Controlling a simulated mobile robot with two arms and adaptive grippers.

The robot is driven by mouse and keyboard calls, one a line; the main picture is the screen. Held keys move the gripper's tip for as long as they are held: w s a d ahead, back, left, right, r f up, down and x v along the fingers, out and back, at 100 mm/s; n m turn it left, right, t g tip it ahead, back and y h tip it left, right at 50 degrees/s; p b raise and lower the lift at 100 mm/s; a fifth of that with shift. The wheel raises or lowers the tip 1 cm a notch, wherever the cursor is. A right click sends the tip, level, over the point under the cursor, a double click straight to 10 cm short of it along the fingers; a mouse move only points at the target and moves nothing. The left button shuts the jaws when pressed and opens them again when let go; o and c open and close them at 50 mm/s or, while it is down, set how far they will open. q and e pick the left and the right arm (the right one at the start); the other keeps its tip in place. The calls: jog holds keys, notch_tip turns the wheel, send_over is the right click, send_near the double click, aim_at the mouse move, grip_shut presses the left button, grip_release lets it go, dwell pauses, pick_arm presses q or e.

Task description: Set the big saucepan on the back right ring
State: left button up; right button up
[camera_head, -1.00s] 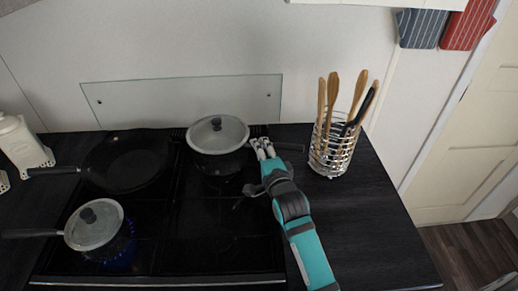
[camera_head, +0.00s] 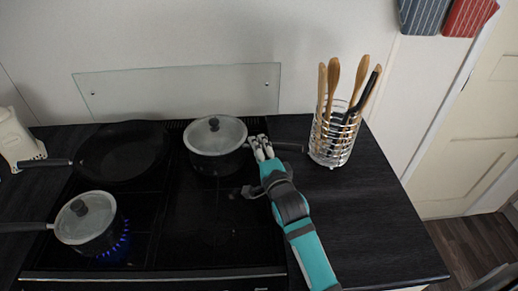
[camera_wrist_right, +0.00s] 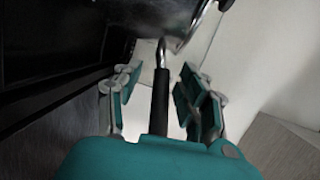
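The big saucepan (camera_head: 217,160), grey with a glass lid and black knob, stands upright at the back right of the hob. Its dark handle (camera_head: 290,147) points right, past the hob's edge. My right gripper (camera_head: 262,148) is at the handle, close to the pan's side. In the right wrist view, the black handle (camera_wrist_right: 160,98) lies between the two fingers of the gripper (camera_wrist_right: 160,95), with a gap on each side, so it is open around it. The pan's shiny body is at the top there. My left gripper is not in view.
A smaller lidded pan (camera_head: 88,228) stands over a lit blue flame at the front left. A black frying pan (camera_head: 122,155) is at the back left. A wire utensil holder (camera_head: 333,140) stands right of the handle. The front right of the hob (camera_head: 205,235) is clear.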

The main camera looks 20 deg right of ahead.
jog(key=shift+o, duration=0.2)
jog(key=s, duration=0.4)
jog(key=s+r+b, duration=0.1)
jog(key=s, duration=0.7)
jog(key=shift+a+r+b, duration=0.15)
jog(key=shift+r+b, duration=0.05)
jog(key=shift+b, duration=0.1)
